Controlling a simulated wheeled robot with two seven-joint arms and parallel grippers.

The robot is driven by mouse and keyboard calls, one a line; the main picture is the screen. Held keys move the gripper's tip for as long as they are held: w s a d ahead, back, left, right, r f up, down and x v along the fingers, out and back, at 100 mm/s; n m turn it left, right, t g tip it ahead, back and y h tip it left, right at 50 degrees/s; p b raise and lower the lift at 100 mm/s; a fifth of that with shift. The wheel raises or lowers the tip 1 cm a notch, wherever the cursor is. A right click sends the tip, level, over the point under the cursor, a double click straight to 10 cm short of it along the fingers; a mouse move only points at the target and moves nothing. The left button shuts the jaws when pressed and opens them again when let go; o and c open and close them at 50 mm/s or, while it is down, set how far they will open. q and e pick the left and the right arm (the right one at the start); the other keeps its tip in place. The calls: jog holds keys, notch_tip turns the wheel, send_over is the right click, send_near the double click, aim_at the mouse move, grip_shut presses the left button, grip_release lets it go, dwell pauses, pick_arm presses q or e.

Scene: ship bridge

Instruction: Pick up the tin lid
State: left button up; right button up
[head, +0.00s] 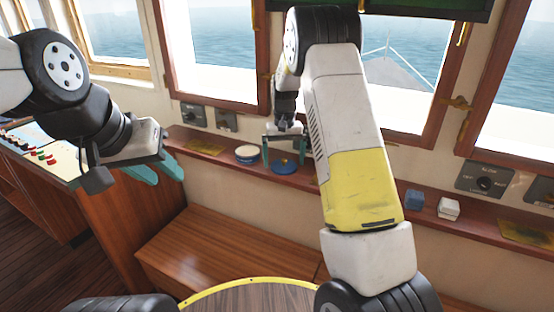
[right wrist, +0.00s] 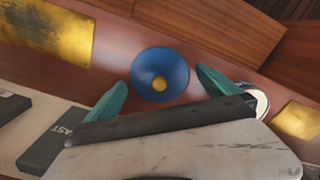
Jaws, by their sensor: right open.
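The tin lid (head: 284,168) is a round blue disc with a brass-coloured knob, lying on the brown window ledge. It also shows in the right wrist view (right wrist: 158,68), where the knob faces the camera. My right gripper (head: 284,158) is open above the lid; in the right wrist view its green fingers (right wrist: 160,90) stand apart on either side of it, holding nothing. A round white tin (head: 247,152) stands on the ledge just left of the lid, partly hidden behind a finger in the right wrist view. My left gripper (head: 166,178) is open and empty, away from the ledge.
The ledge (head: 385,193) runs under the windows. A blue box (head: 414,199) and a white box (head: 448,208) stand on it further right. Brass plates (head: 205,147) lie along it. A wooden bench (head: 220,235) is below, and a round table (head: 250,298) is at the front.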

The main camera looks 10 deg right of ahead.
jog(key=shift+f, duration=0.35)
jog(key=c, duration=1.1)
jog(key=shift+r, duration=0.1)
